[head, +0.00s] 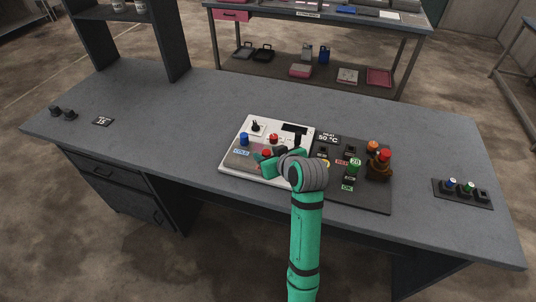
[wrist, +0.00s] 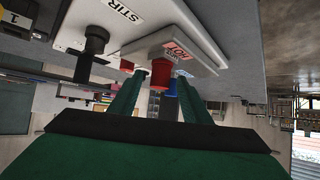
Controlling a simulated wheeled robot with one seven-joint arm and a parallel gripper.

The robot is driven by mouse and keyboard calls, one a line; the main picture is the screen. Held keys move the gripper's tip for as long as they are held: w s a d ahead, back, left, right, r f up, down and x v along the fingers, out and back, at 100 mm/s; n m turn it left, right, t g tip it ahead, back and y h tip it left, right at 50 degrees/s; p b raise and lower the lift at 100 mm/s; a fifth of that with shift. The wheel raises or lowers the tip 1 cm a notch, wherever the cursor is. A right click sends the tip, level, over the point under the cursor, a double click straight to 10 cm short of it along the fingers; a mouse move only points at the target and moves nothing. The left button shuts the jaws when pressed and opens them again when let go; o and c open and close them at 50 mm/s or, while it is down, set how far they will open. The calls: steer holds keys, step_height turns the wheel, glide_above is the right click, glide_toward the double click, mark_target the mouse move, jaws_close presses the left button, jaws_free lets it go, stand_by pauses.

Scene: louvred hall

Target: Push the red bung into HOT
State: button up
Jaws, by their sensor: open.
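The red bung (head: 266,153) is at the front of the white panel (head: 229,163), beside my gripper (head: 263,161). In the wrist view the red bung (wrist: 160,74) is upright relative to the panel, next to the HOT label (wrist: 174,49), and between my green fingers. I cannot tell how deep it sits in its hole. My gripper (wrist: 160,92) is open, its fingers apart on either side of the bung. A blue bung (head: 244,138) stands by the COLD label (head: 240,152). My wrist hides part of the panel in the head view.
A red knob (head: 273,138) and a black switch (head: 255,126) stand on the panel behind the gripper. To the right a dark board (head: 376,202) carries a green button (head: 354,164) and a red-topped brown device (head: 379,166). The desk's left side is mostly clear.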

steer(key=shift+s+d+r, duration=0.15)
steer(key=shift+s+r, duration=0.2)
steer(key=shift+r, duration=0.4)
steer(key=shift+s+d+r, duration=0.2)
steer(key=shift+s+r, duration=0.15)
steer(key=shift+r, duration=0.4)
steer(key=shift+s+d+r, duration=0.15)
steer(key=shift+s+r, duration=0.2)
steer(key=shift+r, duration=0.4)
steer(key=v, duration=1.1)
steer(key=shift+f, duration=0.1)
